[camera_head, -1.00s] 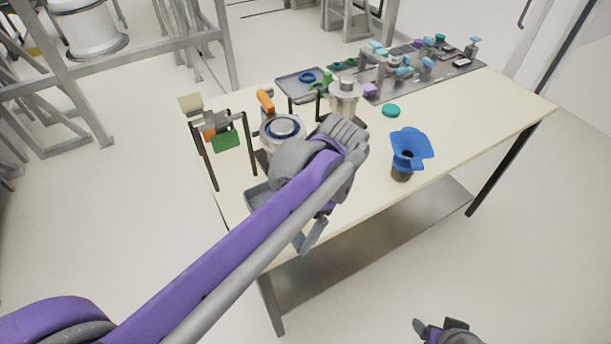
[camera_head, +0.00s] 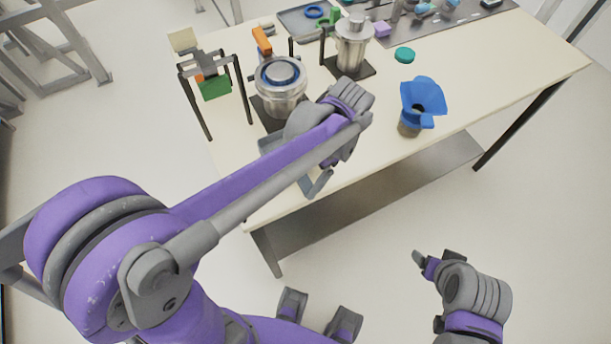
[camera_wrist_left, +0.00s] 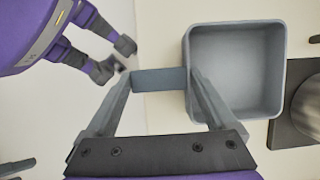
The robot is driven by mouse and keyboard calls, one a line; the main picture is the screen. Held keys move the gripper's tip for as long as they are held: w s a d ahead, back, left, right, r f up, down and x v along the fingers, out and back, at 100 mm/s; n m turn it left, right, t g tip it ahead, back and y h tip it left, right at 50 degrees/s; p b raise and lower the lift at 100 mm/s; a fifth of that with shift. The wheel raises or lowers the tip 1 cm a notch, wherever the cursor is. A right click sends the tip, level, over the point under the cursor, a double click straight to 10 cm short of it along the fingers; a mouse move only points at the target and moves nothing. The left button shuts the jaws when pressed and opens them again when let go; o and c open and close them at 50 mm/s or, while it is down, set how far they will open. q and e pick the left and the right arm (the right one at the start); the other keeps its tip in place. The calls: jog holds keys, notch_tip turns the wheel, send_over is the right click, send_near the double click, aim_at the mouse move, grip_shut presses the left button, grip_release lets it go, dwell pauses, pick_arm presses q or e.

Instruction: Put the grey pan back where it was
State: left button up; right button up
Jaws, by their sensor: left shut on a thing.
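The grey pan is a square, blue-grey, empty tray with a flat handle. In the left wrist view the pan (camera_wrist_left: 236,70) is level, open side up, over the table's edge. In the head view the pan (camera_head: 270,146) is mostly hidden behind my left arm. My left gripper (camera_head: 320,178) is shut on the handle, which lies between its fingers in the left wrist view (camera_wrist_left: 160,80). I cannot tell whether the pan touches the table. My right gripper (camera_head: 437,258) is off the table at lower right, empty, its fingers looking apart.
On the table (camera_head: 490,80) behind the pan stand a metal pot with a blue ring (camera_head: 281,85) and a metal canister (camera_head: 353,48). A blue funnel (camera_head: 422,97) stands to the right. A black stand with a green block (camera_head: 214,88) is at left. The front right tabletop is clear.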

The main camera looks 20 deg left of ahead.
pick_arm(q)
jog(key=shift+f, duration=0.6)
jog(key=o, duration=1.1)
jog(key=shift+f, duration=0.15)
jog(key=shift+c, duration=0.2)
jog(key=v, duration=1.2)
jog(key=s+a+f+n+t+h, duration=0.1)
jog(key=s+a+f+n+t, duration=0.1)
jog(key=s+f+t, duration=0.1)
jog(key=s+a+f+n+t+h, duration=0.1)
jog(key=s+a+f+n+t, duration=0.1)
jog(key=s+f+n+t, duration=0.1)
jog(key=s+a+f+n+t+h, duration=0.1)
jog(key=s+a+f+n+t, duration=0.1)
jog(key=s+f+n, duration=0.1)
jog(key=shift+s+a+f+t+p, duration=0.2)
jog(key=shift+s+f+t+p, duration=0.2)
jog(key=shift+s+f, duration=0.55)
